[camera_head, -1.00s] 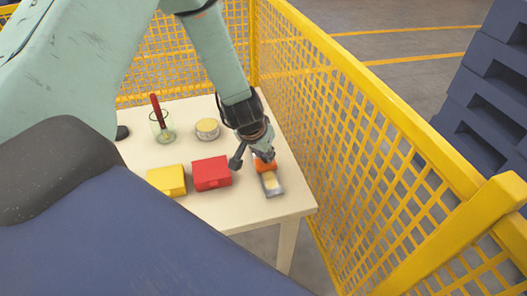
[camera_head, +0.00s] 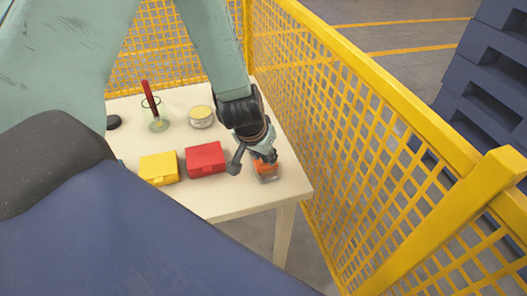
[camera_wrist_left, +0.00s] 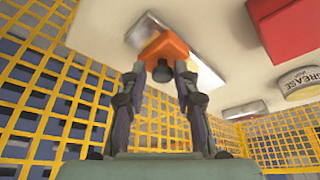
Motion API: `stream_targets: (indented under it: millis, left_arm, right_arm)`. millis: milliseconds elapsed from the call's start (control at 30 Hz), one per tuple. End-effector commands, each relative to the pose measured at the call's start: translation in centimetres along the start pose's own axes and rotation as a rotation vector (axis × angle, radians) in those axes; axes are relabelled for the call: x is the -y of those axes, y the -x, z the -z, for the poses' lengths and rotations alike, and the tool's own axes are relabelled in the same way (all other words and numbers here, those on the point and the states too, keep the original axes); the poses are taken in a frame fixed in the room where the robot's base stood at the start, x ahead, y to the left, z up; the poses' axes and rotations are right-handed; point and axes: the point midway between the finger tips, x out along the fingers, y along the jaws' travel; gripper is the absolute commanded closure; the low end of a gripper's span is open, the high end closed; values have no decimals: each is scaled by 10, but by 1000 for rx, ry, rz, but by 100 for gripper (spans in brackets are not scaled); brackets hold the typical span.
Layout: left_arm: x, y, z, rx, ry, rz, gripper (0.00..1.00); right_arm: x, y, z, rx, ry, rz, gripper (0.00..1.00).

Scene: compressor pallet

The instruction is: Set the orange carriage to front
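The orange carriage (camera_head: 266,168) sits on a short metal rail (camera_head: 268,179) near the right edge of the table. In the left wrist view the orange carriage (camera_wrist_left: 160,46) covers part of the pale rail (camera_wrist_left: 209,78). A short stretch shows beyond its front side and a longer stretch behind it. My left gripper (camera_head: 264,156) is at the carriage. In the wrist view its two fingers (camera_wrist_left: 160,76) meet the carriage's near corners, with a dark round knob between them. The contact is partly hidden in the head view. My right gripper is not in view.
A red box (camera_head: 205,159) and a yellow box (camera_head: 158,167) stand left of the rail. Yellow mesh fencing (camera_head: 345,130) runs close along the table's right side.

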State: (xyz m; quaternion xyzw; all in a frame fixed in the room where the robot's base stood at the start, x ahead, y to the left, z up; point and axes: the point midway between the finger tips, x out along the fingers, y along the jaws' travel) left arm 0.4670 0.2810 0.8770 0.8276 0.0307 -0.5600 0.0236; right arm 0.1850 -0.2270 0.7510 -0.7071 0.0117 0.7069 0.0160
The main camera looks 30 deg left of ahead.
Motion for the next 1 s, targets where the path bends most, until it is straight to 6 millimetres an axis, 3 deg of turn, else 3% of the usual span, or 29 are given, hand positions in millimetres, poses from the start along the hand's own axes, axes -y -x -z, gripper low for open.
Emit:
stream_targets:
  millis: [167,533,1000]
  left_arm:
    - [0,0,2,-6,-1,2,53]
    - [0,5,3,-11,2,4,53]
    - [0,62,3,-12,3,2,53]
  right_arm:
    - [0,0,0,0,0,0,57]
    - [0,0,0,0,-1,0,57]
    - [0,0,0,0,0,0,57]
